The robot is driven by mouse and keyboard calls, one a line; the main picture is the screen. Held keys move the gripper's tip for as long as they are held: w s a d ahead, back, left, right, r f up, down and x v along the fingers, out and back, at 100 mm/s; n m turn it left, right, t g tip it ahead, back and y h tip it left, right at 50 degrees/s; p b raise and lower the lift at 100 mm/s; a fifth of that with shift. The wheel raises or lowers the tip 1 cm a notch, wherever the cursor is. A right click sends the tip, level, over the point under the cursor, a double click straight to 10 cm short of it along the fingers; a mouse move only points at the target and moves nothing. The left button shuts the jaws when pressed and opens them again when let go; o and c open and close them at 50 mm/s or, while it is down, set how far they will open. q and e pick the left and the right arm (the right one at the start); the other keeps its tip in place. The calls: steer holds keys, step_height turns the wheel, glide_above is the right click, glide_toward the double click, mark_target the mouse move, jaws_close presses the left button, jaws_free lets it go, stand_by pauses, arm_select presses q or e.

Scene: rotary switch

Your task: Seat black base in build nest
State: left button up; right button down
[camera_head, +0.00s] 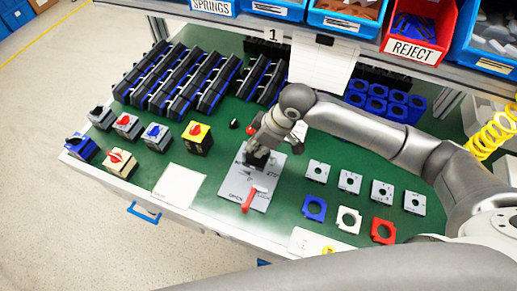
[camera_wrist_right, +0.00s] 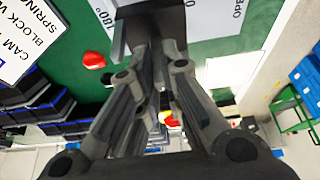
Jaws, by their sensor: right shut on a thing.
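My right gripper (camera_head: 260,150) points down over the upper part of a grey plate (camera_head: 236,186) on the green bench. It is shut on a black base (camera_head: 256,158), a dark block that also shows between the fingertips in the right wrist view (camera_wrist_right: 150,24). The plate carries printed marks, "OPEN" among them, and a red lever (camera_head: 249,201) near its front. The build nest itself is hidden under the base and fingers. I cannot tell whether the base touches the plate or is a little above it. My left gripper is not in view.
Several finished switches (camera_head: 198,137) stand to the left, with rows of black bases (camera_head: 178,78) behind. Grey, blue, white and red square plates (camera_head: 349,182) lie to the right. Bins (camera_head: 417,30) line the shelf above.

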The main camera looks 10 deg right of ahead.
steer(key=shift+w+d+f, duration=0.1)
steer(key=shift+w+f, duration=0.05)
steer(key=shift+f, duration=0.1)
steer(key=shift+w+d+f+p, duration=0.15)
steer(key=shift+f+p, duration=0.35)
steer(key=shift+f, duration=1.2)
steer(key=c, duration=1.6)
jaws_free()
steer(key=shift+f, duration=0.15)
steer(key=shift+o, duration=0.2)
steer(key=v, duration=1.2)
steer(key=shift+b, duration=0.4)
